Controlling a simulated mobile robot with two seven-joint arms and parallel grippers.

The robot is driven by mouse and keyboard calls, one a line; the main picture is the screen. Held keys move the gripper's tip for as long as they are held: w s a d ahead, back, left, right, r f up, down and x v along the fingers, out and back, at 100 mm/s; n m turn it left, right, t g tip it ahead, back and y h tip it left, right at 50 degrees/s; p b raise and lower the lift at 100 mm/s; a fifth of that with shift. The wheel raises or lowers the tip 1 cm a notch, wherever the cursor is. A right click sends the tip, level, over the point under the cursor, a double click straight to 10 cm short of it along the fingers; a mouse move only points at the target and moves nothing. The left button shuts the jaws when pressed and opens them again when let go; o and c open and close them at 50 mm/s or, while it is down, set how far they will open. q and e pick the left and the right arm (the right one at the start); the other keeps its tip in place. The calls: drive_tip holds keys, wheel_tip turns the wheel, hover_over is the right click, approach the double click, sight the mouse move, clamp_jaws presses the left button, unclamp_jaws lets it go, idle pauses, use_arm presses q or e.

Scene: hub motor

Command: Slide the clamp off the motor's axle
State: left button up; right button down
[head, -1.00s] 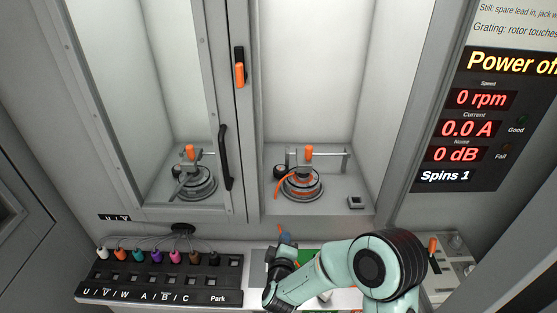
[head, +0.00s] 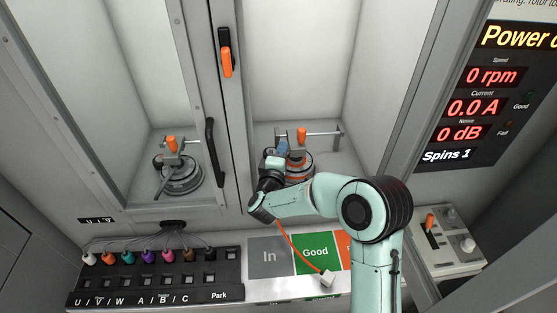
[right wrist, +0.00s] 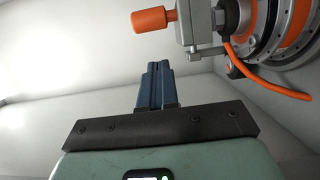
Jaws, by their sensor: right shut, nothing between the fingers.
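The motor (head: 300,168) sits in the right bay, partly hidden behind my right arm. The clamp (head: 322,133), a grey metal piece with an orange handle and a side bar, is at the motor's axle. In the right wrist view the clamp (right wrist: 200,28) is at the upper right, beside the motor (right wrist: 285,35) and its orange lead. My right gripper (head: 284,147) is shut and empty, just left of the clamp. Its blue fingers (right wrist: 157,84) are together and apart from the clamp in the right wrist view. My left gripper is out of view.
A similar unit (head: 180,175) shows behind the left glass door, with a black handle (head: 213,150). A socket panel (head: 165,285) stands lower left. The screen reads Power off.

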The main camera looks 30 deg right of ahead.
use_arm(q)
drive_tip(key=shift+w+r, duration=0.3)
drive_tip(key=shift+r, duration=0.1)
use_arm(e)
drive_tip(key=shift+d, duration=2.1)
drive_tip(key=shift+d, duration=0.1)
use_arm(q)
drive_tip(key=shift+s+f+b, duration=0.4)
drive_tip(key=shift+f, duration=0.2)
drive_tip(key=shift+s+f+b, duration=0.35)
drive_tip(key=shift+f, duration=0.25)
use_arm(e)
drive_tip(key=s+d, duration=0.6)
drive_tip(key=d, duration=0.4)
drive_tip(key=shift+d, duration=0.3)
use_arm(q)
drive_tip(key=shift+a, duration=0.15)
